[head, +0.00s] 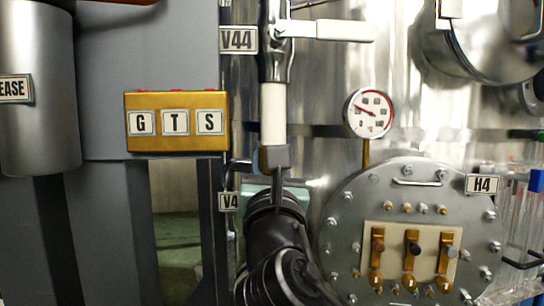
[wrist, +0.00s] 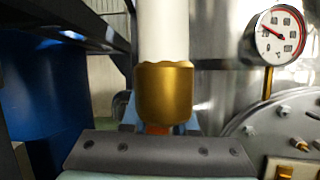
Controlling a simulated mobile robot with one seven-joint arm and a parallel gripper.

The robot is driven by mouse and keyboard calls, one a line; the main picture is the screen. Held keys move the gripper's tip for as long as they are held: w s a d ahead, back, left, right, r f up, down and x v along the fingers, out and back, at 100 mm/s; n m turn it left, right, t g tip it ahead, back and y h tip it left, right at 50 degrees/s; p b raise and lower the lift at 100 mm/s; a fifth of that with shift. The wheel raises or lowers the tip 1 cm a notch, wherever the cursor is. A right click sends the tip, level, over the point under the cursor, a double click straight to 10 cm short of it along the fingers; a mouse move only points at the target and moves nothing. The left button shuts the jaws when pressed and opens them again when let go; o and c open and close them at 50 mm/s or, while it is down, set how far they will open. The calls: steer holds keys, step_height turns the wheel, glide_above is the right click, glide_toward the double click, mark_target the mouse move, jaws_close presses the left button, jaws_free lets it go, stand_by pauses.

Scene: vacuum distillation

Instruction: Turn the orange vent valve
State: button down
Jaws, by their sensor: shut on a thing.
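My gripper (head: 275,158) is at the lower end of a white vertical pipe (head: 273,112) in the head view, with my dark wrist below it. In the wrist view, a small orange part (wrist: 158,129), which looks like the orange vent valve's handle, shows just under a brass collar (wrist: 165,92). My gripper's dark block covers most of it. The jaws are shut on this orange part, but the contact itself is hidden. In the head view, my gripper hides the orange part. How far the valve is turned cannot be told.
A white-handled valve (head: 340,30) beside the V44 label (head: 238,40) is above. A label reading V4 (head: 229,201) is partly covered by my arm. A gauge (head: 369,113) and a bolted round plate (head: 350,220) stand close on the right. A brass G-T-S box (head: 176,105) is left.

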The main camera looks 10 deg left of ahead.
steer(key=c, duration=0.7)
jaws_free()
steer(key=shift+b+v, duration=3.3)
steer(key=shift+v, duration=3.2)
steer(key=shift+w+f, duration=0.1)
